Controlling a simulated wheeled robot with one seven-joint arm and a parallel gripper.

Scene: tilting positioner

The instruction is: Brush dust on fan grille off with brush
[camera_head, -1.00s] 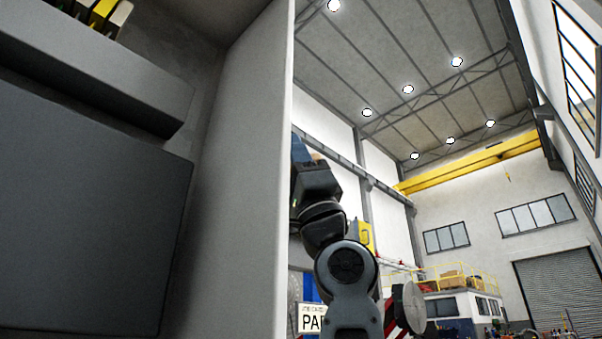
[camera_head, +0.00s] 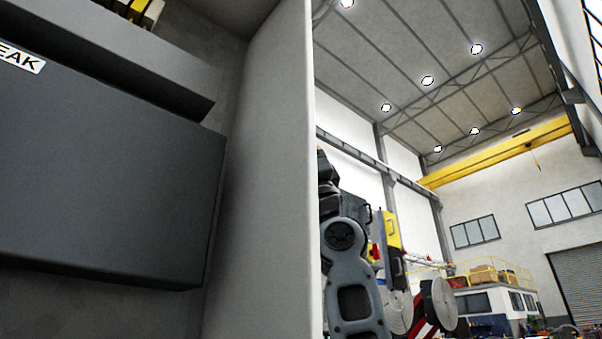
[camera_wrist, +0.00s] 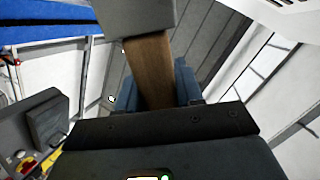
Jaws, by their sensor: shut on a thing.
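In the wrist view my gripper (camera_wrist: 157,88) has blue fingers on both sides of a brown wooden handle, and it is shut on it. The handle belongs to the brush (camera_wrist: 151,65). A grey block at the handle's far end, cut by the top edge, looks like the brush's head; no bristles can be made out. In the head view my arm shows just right of the grey cabinet wall, and my gripper and the brush are hidden there. I cannot make out the fan grille or any dust in either view.
A large open grey cabinet (camera_head: 262,170) fills the head view's left, with a dark box (camera_head: 110,170) inside and a partly cut label reading "EAK" (camera_head: 20,57). Its side wall stands close beside my arm. Yellow equipment (camera_head: 392,230) and round discs (camera_head: 440,303) stand beyond my arm.

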